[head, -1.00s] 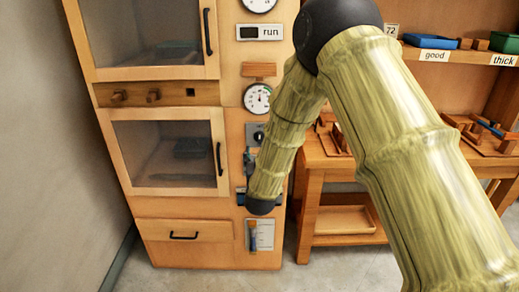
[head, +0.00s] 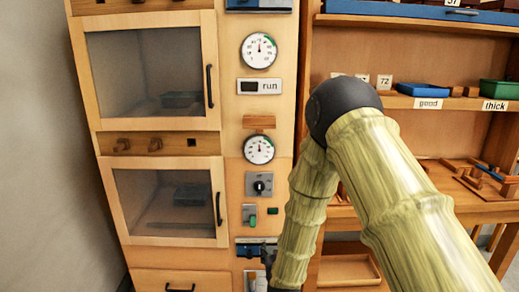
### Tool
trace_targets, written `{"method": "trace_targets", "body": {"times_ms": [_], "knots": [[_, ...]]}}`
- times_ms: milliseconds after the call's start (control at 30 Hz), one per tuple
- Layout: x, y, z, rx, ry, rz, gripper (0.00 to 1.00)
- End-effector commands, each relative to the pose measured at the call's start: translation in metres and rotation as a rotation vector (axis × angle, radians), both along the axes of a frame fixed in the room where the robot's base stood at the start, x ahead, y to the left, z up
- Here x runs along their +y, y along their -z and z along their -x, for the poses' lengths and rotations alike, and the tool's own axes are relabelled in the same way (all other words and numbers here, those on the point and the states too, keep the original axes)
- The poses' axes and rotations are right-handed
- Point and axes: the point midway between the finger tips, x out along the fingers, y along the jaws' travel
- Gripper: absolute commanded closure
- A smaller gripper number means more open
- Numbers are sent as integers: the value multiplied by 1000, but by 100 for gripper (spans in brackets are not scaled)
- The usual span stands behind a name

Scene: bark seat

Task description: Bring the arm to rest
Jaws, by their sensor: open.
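My arm reaches in from the right of the head view, bends at a black joint, and runs down in front of the cabinet's control column. The rest of the gripper is hidden behind the arm. The jaws are open, and I see nothing held. Whether it touches the panel I cannot tell.
A wooden cabinet (head: 145,143) with two glazed doors stands at left. Its control column has gauges (head: 259,51), a knob (head: 262,184) and a green switch (head: 253,219). At right are a shelf with a blue tray (head: 424,90), a green tray (head: 499,90) and a workbench (head: 470,205).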

Motion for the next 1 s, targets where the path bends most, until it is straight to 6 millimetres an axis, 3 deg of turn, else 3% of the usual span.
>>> {"method": "trace_targets", "body": {"times_ms": [33, 200, 367, 500, 733, 1000], "knots": [[-11, 21, 16, 59, 1, 0, 40], [-42, 85, 72, 247, -1, 3, 40], [-70, 135, 134, 424, 1, 2, 40], [-94, 172, 195, 581, 8, -2, 40], [-128, 214, 304, 839, 26, -12, 40], [-159, 232, 431, 1123, 54, -29, 40]]}}
